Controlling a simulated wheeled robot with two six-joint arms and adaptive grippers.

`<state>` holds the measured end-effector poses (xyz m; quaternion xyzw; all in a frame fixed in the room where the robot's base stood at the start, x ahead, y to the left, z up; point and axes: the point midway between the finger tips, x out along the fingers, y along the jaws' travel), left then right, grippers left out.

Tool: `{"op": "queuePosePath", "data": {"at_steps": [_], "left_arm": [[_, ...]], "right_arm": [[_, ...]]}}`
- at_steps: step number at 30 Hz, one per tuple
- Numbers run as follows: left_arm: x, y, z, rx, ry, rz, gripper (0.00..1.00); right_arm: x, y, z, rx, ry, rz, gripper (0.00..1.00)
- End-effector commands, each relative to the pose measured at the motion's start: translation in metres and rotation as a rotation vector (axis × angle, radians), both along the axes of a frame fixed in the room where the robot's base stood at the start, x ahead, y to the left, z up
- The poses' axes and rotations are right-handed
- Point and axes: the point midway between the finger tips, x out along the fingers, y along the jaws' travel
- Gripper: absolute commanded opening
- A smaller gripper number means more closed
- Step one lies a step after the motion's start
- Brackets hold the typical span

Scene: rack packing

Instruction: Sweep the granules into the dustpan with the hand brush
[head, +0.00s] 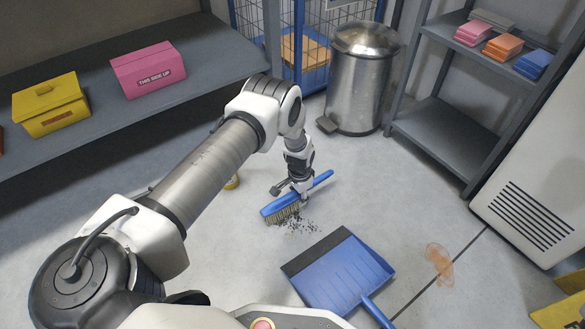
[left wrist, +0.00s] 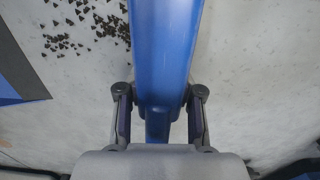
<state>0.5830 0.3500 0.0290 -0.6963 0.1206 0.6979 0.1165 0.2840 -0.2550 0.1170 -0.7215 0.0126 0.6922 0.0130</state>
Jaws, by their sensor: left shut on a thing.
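My left gripper (head: 299,187) is shut on the blue handle of the hand brush (head: 278,205). The brush's bristles point down at the floor, at the edge of the dark granules (head: 301,225). In the left wrist view the brush handle (left wrist: 163,60) runs between the fingers (left wrist: 157,112), and scattered granules (left wrist: 80,28) lie to its left. The blue dustpan (head: 335,272) lies flat on the floor below the granules in the head view, with its dark lip towards them. A gap of floor lies between most granules and the lip. My right gripper is not in view.
A steel pedal bin (head: 361,78) stands behind, beside a blue wire cage (head: 306,50). Grey shelves hold a yellow box (head: 50,105) and a pink box (head: 148,70) at left. A brownish stain (head: 439,263) marks the floor right of the dustpan.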

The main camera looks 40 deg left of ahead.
Motion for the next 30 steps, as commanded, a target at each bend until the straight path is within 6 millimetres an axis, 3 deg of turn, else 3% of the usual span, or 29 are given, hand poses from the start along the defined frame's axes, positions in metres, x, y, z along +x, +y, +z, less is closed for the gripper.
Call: {"op": "queuePosePath", "data": {"at_steps": [12, 30], "left_arm": [[-0.020, -0.057, 0.005, 0.000, 0.000, -0.003, 0.00], [-0.048, -0.138, 0.002, 0.000, 0.000, -0.003, 0.00]], "right_arm": [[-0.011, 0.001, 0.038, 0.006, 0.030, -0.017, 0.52], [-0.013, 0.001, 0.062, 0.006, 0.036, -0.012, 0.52]]}}
